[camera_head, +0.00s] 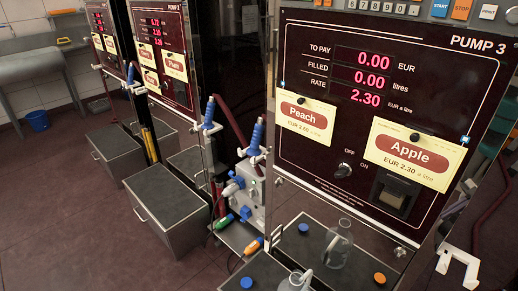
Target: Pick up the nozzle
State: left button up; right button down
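Several blue-handled nozzles hang in white holders beside the pumps. The nearest nozzle (257,137) stands upright at the left side of Pump 3 (330,150). A second nozzle (210,112) hangs farther left, and a third nozzle (130,75) is farther back by another pump. I cannot tell which one the task means. A white hook-shaped bracket (457,262) at the lower right appears empty. Neither of my grippers can be made out in this view.
A glass jug (340,247) stands on the dark shelf below Pump 3. Part of another glass vessel (297,281) shows at the bottom edge. A pale unit (247,203) with coloured fittings stands left of Pump 3. Grey boxes (167,205) line the floor.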

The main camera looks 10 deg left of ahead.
aim_at(254, 151)
jog(key=u, duration=2.2)
jog(key=i, duration=1.95)
jog(key=z, duration=2.9)
